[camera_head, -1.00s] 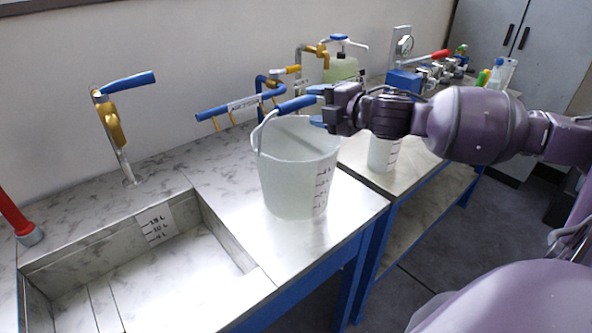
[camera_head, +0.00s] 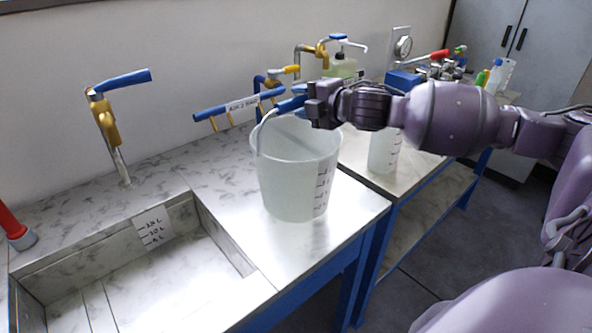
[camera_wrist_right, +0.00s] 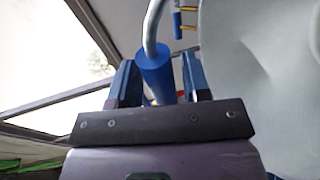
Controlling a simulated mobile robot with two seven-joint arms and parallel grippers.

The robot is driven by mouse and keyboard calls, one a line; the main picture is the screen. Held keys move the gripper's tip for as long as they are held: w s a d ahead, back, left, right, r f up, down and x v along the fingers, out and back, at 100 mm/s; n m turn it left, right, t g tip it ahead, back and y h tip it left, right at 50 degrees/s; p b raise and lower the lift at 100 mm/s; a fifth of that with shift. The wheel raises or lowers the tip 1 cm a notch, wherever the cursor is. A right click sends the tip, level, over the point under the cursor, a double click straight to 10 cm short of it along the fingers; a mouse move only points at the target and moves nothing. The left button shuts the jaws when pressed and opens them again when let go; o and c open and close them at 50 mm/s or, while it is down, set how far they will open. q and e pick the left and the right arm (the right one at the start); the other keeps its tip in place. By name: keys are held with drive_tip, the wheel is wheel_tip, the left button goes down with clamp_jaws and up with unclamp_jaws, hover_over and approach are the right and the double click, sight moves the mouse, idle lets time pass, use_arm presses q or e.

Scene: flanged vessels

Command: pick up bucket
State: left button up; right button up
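A translucent white bucket (camera_head: 288,180) with level marks on its side stands upright on the marble counter, right of the sink. Its wire handle is raised, with a blue grip (camera_head: 289,104) at the top. My right gripper (camera_head: 301,99) is at this grip, above the bucket's far rim. In the right wrist view the blue handle grip (camera_wrist_right: 154,72) lies between my right gripper's two blue fingers (camera_wrist_right: 160,80), with gaps visible on both sides. The fingers are open around it. The bucket's wall (camera_wrist_right: 260,70) fills the right of that view. My left gripper is not in view.
A sink basin (camera_head: 150,275) with a blue-levered tap (camera_head: 107,125) is on the left. A blue hanging bar (camera_head: 235,105) and taps stand behind the bucket. A white container (camera_head: 383,153) stands on the neighbouring table, under my right forearm.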

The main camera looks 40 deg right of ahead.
clamp_jaws()
drive_tip(key=shift+r, duration=0.1)
